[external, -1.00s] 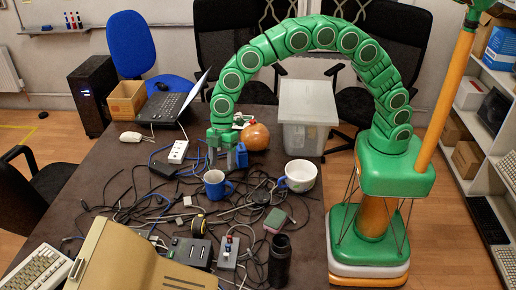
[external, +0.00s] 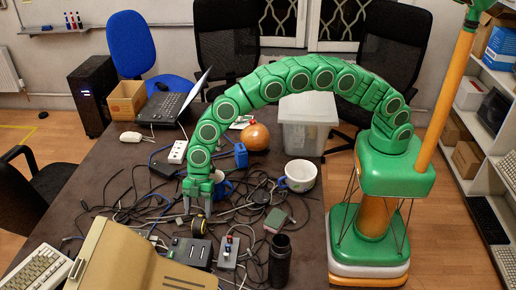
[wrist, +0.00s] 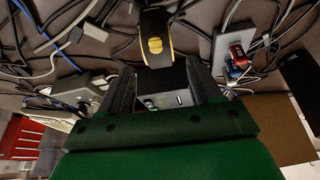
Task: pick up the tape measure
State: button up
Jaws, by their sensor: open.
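The tape measure (external: 199,227) is black and yellow and lies on the cluttered table among cables. In the wrist view the tape measure (wrist: 156,38) shows at the top middle, just ahead of my fingertips and roughly centred between them. My gripper (external: 197,211) points down, right over the tape measure in the external view, and partly covers it. In the wrist view my gripper (wrist: 158,68) has its two dark fingers apart with nothing held between them. I cannot tell how much height is left between the fingertips and the tape measure.
A dark box with sockets (external: 190,251) stands close in front of the tape measure. A power strip with red and blue plugs (external: 228,252) is to its right. A blue mug (external: 222,187) is just behind my gripper. Loose cables surround it. A black bottle (external: 280,262) stands further right.

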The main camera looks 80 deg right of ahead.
aim_at(198, 219)
jog(key=shift+d+x, duration=0.15)
jog(key=shift+x, duration=1.55)
jog(key=shift+d+x, duration=0.15)
jog(key=shift+x, duration=1.55)
jog(key=shift+f, duration=0.1)
grip_shut()
